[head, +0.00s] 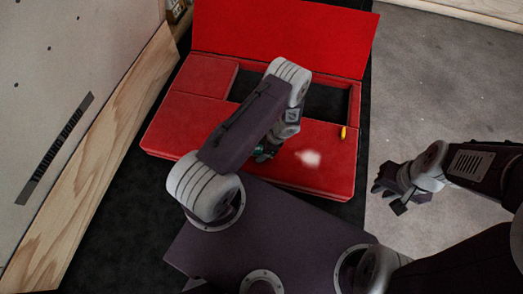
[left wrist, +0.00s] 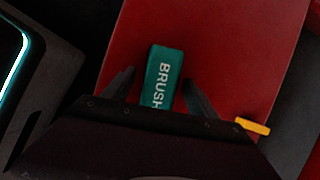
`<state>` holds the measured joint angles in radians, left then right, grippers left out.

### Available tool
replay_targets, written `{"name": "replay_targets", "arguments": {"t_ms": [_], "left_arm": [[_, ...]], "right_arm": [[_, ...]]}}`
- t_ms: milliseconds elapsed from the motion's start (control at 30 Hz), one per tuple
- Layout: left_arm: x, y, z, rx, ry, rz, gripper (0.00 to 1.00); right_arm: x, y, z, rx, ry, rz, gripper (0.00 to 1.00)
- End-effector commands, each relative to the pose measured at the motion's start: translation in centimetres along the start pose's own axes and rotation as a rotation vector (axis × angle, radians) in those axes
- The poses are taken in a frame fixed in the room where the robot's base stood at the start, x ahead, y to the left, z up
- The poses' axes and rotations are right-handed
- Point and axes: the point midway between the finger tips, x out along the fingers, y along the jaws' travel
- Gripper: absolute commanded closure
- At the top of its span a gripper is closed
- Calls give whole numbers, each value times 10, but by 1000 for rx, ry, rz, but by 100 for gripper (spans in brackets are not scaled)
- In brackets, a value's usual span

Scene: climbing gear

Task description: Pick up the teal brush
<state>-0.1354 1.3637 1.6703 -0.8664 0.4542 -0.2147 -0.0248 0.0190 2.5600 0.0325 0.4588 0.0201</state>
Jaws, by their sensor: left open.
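The teal brush (left wrist: 164,72), a block marked with white "BRUSH" lettering, lies on the red surface in the left wrist view. My left gripper (left wrist: 158,88) is open, with one dark finger on each side of the brush and visible gaps between them. The near end of the brush is hidden by the gripper body. In the head view a bit of the teal brush (head: 259,150) shows beside my left gripper (head: 265,154), low over the red case's front panel. My right gripper (head: 385,190) is empty over the grey floor at the right; its finger opening is unclear.
The red case (head: 195,125) has its lid (head: 285,35) raised at the back and a dark open compartment (head: 325,103). A small yellow item (head: 343,132) and a white patch (head: 309,158) are on its right part. A wooden-edged wall panel (head: 95,160) stands left.

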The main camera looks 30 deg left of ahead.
Motion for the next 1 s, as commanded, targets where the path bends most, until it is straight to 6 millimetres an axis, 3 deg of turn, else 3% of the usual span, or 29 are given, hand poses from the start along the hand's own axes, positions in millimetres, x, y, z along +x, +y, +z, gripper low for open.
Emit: {"name": "replay_targets", "arguments": {"t_ms": [67,100,333,667,900,1000], "left_arm": [[0,0,0,0,0,0,33],[0,0,0,0,0,0,38],[0,0,0,0,0,0,100],[-7,0,3,0,0,0,100],[-51,0,21,0,0,-1,100],[-58,-21,28,-7,1,-2,100]], "right_arm": [[0,0,0,0,0,0,80],[0,0,0,0,0,0,80],[0,0,0,0,0,0,80],[-5,0,0,0,0,0,80],[-43,-1,-4,0,0,0,80],[-51,-1,-5,0,0,0,80]]}}
